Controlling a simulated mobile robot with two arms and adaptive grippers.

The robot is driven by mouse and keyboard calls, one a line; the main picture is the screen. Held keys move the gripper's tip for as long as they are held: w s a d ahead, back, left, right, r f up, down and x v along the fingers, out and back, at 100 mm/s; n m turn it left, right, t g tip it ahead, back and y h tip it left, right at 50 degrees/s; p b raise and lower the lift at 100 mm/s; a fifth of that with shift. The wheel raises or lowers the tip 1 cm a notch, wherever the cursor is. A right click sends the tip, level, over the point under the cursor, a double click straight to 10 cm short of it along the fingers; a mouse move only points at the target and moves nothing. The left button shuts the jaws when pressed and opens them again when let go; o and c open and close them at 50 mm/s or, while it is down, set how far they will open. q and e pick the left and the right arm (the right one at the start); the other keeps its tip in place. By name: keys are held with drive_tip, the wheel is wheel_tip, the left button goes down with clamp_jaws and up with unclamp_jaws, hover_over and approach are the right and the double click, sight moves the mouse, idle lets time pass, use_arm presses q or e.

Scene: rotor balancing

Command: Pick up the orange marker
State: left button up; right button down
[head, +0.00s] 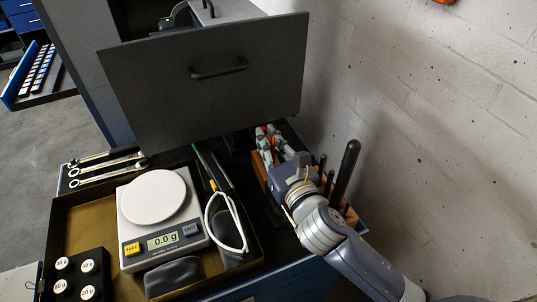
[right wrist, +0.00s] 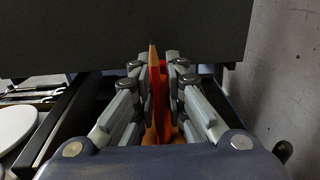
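A slim red-orange upright piece (right wrist: 158,88), which may be the marker, shows between the fingers in the right wrist view. A pointed, wood-coloured tip (right wrist: 152,53) rises beside it. My right gripper (head: 270,142) is at a brown wooden holder (head: 350,215) to the right of the scale tray. Its fingers also show in the right wrist view (right wrist: 158,68), one on each side of the red-orange piece. I cannot tell whether they press on it. The lower part of the piece is hidden by the fingers and palm. My left gripper is not in view.
A grey drawer front (head: 210,80) with a dark handle stands just behind the gripper. A white scale (head: 158,240) reading 0.0 g sits in a tray (head: 85,205) with weights. A black-handled tool (head: 347,170) stands right of the gripper. The wall is close on the right.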

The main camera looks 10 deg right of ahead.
drive_tip(key=shift+r, duration=0.1)
wheel_tip(320, 180, up, 8)
drive_tip(key=shift+r+p, duration=0.25)
drive_tip(key=shift+p, duration=0.35)
drive_tip(key=shift+r, duration=0.7)
drive_tip(key=c, duration=2.3)
unclamp_jaws()
drive_tip(key=shift+w, duration=0.1)
clamp_jaws()
